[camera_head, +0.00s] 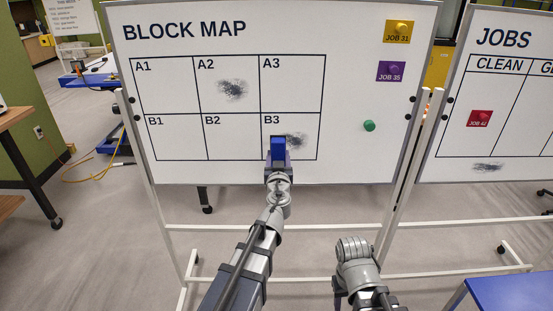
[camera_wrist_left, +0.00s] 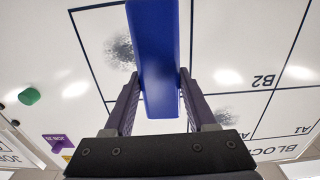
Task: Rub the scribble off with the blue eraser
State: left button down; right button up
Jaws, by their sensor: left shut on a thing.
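The blue eraser (camera_head: 278,148) is in my left gripper (camera_head: 278,160), in front of cell B3 of the whiteboard (camera_head: 360,60). In the left wrist view the long blue eraser (camera_wrist_left: 155,50) sits between the two fingers of my left gripper (camera_wrist_left: 157,88). I cannot tell whether it touches the board. A dark scribble (camera_head: 295,140) in B3 shows just right of the eraser, partly hidden by it. Another scribble (camera_head: 232,90) is in A2. A third scribble (camera_head: 488,167) is low on the JOBS board. My right arm is low at centre right; its jaws cannot be made out.
A green round magnet (camera_head: 369,126), a yellow JOB 31 card (camera_head: 398,31) and a purple JOB 35 card (camera_head: 391,71) are on the whiteboard's right side. A red card (camera_head: 480,118) is on the JOBS board. A blue table top (camera_head: 510,292) is at lower right.

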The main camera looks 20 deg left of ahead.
aim_at(299, 139)
pick_arm(q)
jog(key=shift+x, duration=2.7)
jog(key=shift+x, duration=1)
jog(key=shift+f, duration=0.1)
jog(key=shift+w+d, duration=0.2)
jog(key=shift+d, duration=0.7)
jog(key=shift+w+d, duration=0.2)
jog(key=shift+d, duration=0.65)
jog(key=shift+d, duration=0.1)
jog(key=shift+w+d, duration=0.3)
jog(key=shift+d, duration=0.45)
jog(key=shift+w+d, duration=0.3)
jog(key=shift+d, duration=0.6)
jog(key=shift+w+d, duration=0.1)
